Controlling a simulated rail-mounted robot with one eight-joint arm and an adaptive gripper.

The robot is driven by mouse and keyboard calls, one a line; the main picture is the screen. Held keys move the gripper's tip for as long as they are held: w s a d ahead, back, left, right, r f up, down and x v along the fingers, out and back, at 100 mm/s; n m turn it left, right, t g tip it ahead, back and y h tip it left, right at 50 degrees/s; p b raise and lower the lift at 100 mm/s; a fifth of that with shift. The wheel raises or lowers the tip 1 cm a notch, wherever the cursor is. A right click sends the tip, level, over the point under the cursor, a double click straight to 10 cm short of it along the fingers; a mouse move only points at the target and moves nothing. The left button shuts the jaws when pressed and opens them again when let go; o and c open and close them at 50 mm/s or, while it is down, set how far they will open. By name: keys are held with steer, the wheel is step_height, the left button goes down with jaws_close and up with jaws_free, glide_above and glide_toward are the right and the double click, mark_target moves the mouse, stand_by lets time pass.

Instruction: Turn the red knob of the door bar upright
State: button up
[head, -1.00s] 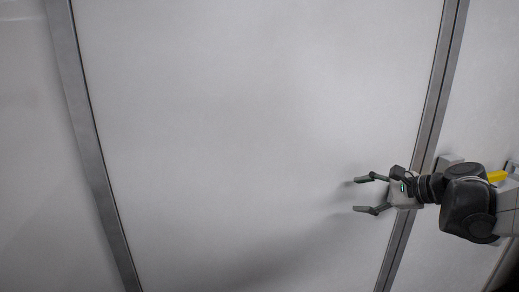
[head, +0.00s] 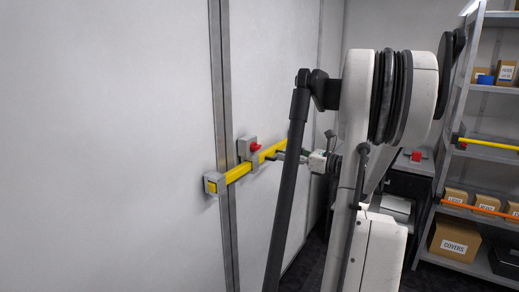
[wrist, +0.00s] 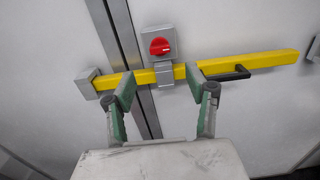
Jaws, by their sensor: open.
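The red knob (wrist: 159,46) sits on a square grey box on the door, just above the yellow door bar (wrist: 240,65). Its grip looks roughly sideways, slightly tilted. The knob also shows in the head view (head: 255,148), above the bar (head: 238,173). My gripper (wrist: 160,76) is open and empty. In the wrist view its two fingers spread to either side of the grey bracket under the knob, and the knob appears beyond the fingertips. Contact with the bar cannot be told.
A black handle (wrist: 228,75) is at the bar's right part. A grey end bracket (head: 215,184) holds the bar's left end across the metal door seam (head: 221,110). Shelves (head: 480,170) with boxes stand at the right. The white wall at left is clear.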

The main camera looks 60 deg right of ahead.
mark_target(259, 147)
steer(key=w, duration=1.2)
steer(key=shift+w+a, duration=0.1)
steer(key=shift+a, duration=0.1)
steer(key=c, duration=1.2)
steer(key=shift+o, duration=0.2)
